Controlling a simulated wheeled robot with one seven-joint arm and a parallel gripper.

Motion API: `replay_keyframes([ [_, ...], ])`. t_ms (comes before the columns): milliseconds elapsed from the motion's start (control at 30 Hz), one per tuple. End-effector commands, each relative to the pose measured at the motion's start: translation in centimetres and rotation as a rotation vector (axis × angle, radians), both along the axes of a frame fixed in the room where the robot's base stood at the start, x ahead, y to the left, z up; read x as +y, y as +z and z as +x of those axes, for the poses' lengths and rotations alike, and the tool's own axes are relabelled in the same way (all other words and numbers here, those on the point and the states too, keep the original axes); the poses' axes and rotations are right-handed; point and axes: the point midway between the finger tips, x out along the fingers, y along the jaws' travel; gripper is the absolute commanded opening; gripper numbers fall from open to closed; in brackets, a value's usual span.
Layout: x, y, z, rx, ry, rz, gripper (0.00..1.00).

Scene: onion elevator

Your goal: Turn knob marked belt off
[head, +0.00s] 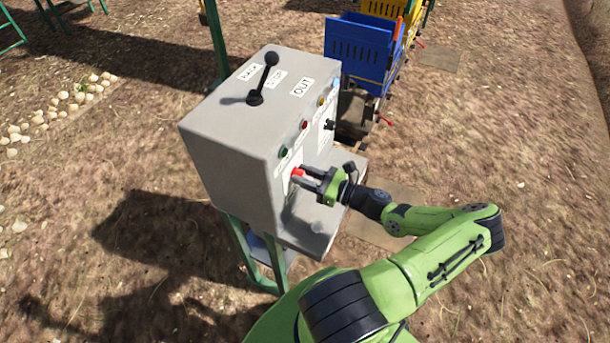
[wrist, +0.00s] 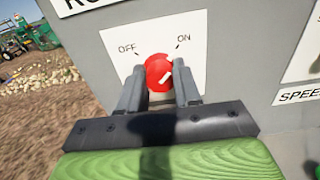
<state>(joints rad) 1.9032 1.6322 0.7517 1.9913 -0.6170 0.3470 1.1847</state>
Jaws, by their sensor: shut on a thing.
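The red knob (wrist: 158,73) sits on a white plate (wrist: 200,50) marked OFF at the left and ON at the right, in the wrist view. Its white pointer line slants up and down; I cannot tell surely which end is the pointer, though the line leans toward ON at its upper end. My gripper (wrist: 159,84) has one finger on each side of the knob and is shut on it. In the head view the red knob (head: 297,172) shows on the front of the grey control box (head: 225,150), between the fingers of my gripper (head: 304,178).
The box has a black lever (head: 270,60) on top, and a green button (head: 283,152) and a red button (head: 304,125) on its front. A grey shelf (head: 318,240) juts out below the knob. A blue crate (head: 360,50) stands behind the box. Open soil lies to the right.

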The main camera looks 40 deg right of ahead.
Motion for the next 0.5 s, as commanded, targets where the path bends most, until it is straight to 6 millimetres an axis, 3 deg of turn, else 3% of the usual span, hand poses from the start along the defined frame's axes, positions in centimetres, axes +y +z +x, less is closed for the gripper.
replay_keyframes([
  [267,0.0,-0.04,-0.03,-0.018,0.0,-0.052,0.02],
  [500,0.08,-0.1,-0.04,-0.07,0.002,-0.199,0.02],
])
